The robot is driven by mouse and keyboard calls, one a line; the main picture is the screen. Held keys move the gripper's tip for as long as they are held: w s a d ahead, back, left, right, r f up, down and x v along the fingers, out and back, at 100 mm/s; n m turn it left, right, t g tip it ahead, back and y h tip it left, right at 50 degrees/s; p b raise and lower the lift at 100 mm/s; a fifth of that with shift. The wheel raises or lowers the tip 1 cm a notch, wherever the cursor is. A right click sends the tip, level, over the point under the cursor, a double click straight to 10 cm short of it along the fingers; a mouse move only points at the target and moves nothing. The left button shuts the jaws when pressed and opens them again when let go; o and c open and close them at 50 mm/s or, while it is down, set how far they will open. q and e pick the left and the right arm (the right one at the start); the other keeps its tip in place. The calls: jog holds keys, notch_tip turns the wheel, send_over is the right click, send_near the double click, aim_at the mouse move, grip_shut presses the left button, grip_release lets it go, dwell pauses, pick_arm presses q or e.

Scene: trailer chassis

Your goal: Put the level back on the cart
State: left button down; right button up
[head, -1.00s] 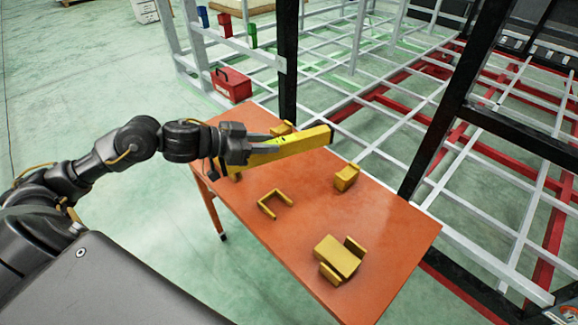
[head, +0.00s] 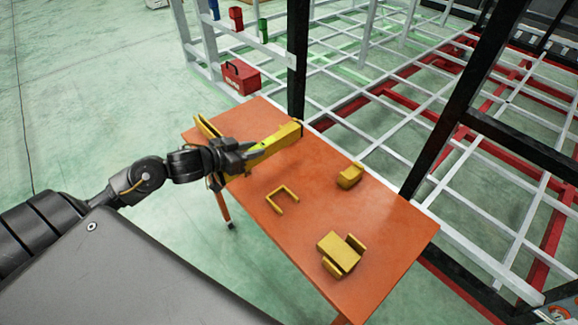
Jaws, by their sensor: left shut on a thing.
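The level is a long yellow bar (head: 276,144), held in my left gripper (head: 243,157), which is shut on its near left part. The level lies over the far left part of the orange cart (head: 345,215), pointing to the right and slightly away. It looks low and close to the cart top, but I cannot tell whether it touches. The gripper fingers hide part of its near end. My right gripper is not in view.
On the cart are a yellow U-shaped bracket (head: 283,200), a yellow block (head: 350,176), a larger yellow piece (head: 340,253) and another yellow holder (head: 206,126) at the far left corner. A red box (head: 241,77) and the trailer frame (head: 385,150) stand beyond.

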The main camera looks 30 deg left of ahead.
pick_arm(q)
jog(key=w+d+f, duration=0.4)
jog(key=w+f, duration=0.1)
jog(key=w+d+f, duration=0.2)
jog(key=w, duration=0.1)
jog(key=shift+d+f+p, duration=0.2)
jog(key=shift+f+p, duration=0.15)
jog(key=shift+f, duration=0.05)
notch_tip(320, 180, down, 3)
jog(key=shift+w+d+p, duration=0.1)
jog(key=shift+w+p, duration=0.05)
jog(key=shift+p, duration=0.3)
jog(key=shift+f, duration=0.25)
jog(key=shift+f, duration=0.15)
jog(key=c, duration=1.1)
grip_release()
